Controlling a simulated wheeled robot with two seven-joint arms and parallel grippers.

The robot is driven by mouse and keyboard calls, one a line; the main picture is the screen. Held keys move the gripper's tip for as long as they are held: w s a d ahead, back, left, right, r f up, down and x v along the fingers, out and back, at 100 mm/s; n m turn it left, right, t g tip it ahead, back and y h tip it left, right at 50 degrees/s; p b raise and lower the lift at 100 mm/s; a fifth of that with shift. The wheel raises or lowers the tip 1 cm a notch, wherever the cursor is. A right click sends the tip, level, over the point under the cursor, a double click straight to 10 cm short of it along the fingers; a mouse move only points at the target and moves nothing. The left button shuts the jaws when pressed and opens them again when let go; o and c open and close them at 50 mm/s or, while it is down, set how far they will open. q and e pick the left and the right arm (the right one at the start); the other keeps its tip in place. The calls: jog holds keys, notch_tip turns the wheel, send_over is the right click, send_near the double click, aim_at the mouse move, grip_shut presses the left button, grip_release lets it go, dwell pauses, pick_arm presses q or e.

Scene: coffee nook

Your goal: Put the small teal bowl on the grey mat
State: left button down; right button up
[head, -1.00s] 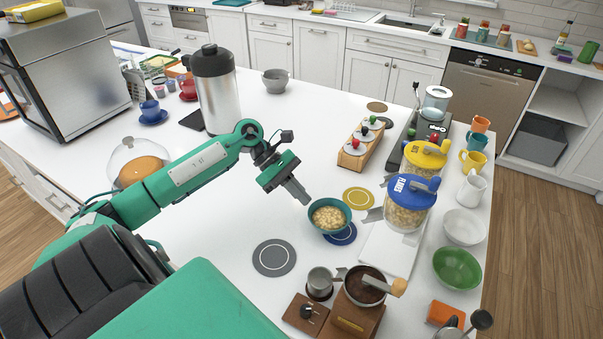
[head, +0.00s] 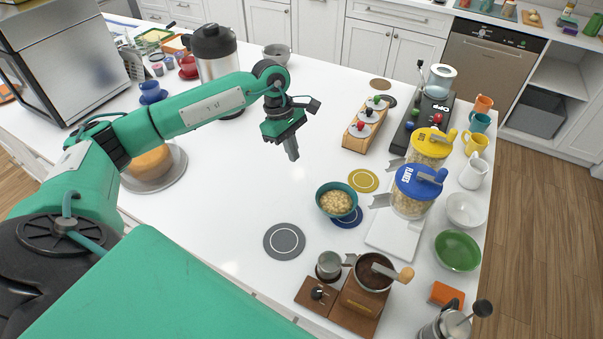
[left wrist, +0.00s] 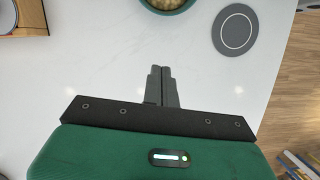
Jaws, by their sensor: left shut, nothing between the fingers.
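The small teal bowl (head: 337,199) holds pale round pieces and stands on the counter, overlapping the blue mat (head: 349,219). It also shows at the top edge of the left wrist view (left wrist: 168,4). The grey mat (head: 284,241) with a white ring lies bare, to the left of and nearer than the bowl. It also shows in the left wrist view (left wrist: 235,30). My left gripper (head: 292,156) is shut and empty, pointing down above the counter, up and left of the bowl and apart from it. My right gripper is not in view.
A yellow mat (head: 363,180) lies just behind the bowl. A coffee grinder (head: 360,295) stands right of and nearer than the grey mat. Jars with blue (head: 414,191) and yellow (head: 429,148) lids stand right of the bowl. The counter left of the bowl is clear.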

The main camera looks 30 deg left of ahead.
aim_at(319, 192)
pick_arm(q)
jog(key=p+x, duration=0.4)
jog(key=x, duration=0.5)
jog(key=shift+d+f, duration=0.15)
jog(key=shift+d, duration=0.05)
jog(key=d+p, duration=0.2)
jog(key=d, duration=0.1)
jog(key=shift+s, duration=0.15)
jog(key=shift+s+d+f+p, duration=0.1)
jog(key=shift+d+f+p, duration=0.1)
jog(key=shift+d+p, duration=0.2)
jog(key=shift+d+f+b, duration=0.15)
jog(key=shift+d+b, duration=0.25)
jog(key=shift+b, duration=0.35)
jog(key=shift+d+b, duration=0.5)
